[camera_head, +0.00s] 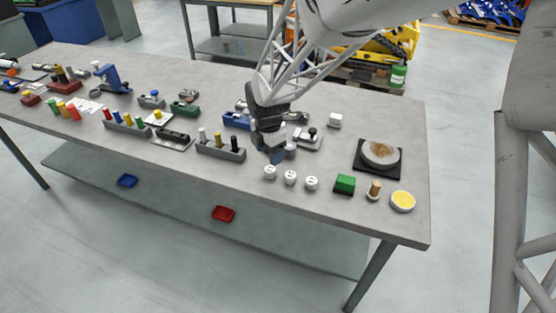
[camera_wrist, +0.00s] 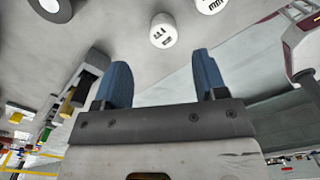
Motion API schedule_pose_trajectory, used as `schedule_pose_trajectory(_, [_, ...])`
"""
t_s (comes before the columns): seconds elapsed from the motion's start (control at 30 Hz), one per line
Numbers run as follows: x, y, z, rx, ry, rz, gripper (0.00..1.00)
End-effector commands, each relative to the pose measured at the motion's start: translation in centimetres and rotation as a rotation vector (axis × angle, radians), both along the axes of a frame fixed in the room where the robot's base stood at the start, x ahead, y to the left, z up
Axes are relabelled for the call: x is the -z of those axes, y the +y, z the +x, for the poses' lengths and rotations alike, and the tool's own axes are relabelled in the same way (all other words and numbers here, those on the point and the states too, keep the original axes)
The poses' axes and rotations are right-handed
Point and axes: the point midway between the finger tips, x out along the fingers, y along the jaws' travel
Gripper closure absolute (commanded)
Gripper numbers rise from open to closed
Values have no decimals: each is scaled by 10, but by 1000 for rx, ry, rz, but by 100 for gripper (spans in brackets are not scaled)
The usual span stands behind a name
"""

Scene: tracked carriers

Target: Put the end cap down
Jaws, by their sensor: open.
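My gripper (camera_head: 277,157) is over the near part of the grey table, pointing down. In the wrist view its two blue fingers (camera_wrist: 161,70) are spread apart with nothing between them. Three small white cylinders with dark marks stand in a row just in front of it: a left one (camera_head: 270,172), a middle one (camera_head: 291,177) and a right one (camera_head: 312,183). One white cylinder (camera_wrist: 163,30) shows beyond the gap between the fingers, apart from both. I cannot tell which piece is the end cap. A grey cylinder (camera_head: 290,149) stands close behind the gripper, partly hidden.
To the right are a green block (camera_head: 345,183), a wooden peg (camera_head: 375,189), a yellow-topped round dish (camera_head: 402,200) and a disc on a black plate (camera_head: 362,168). A grey rack (camera_head: 222,150) stands left of the gripper. The near table edge is close to the cylinders.

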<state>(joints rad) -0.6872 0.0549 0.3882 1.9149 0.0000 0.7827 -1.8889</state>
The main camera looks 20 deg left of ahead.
Motion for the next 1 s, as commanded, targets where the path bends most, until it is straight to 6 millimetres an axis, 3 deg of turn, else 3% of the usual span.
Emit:
schedule_pose_trajectory(0.2, [17, -1, 0, 1, 2, -1, 35])
schedule_pose_trajectory(0.67, [22, -1, -1, 1, 1, -1, 35])
schedule_pose_trajectory(1.0, [57, -3, -4, 1, 3, -3, 35])
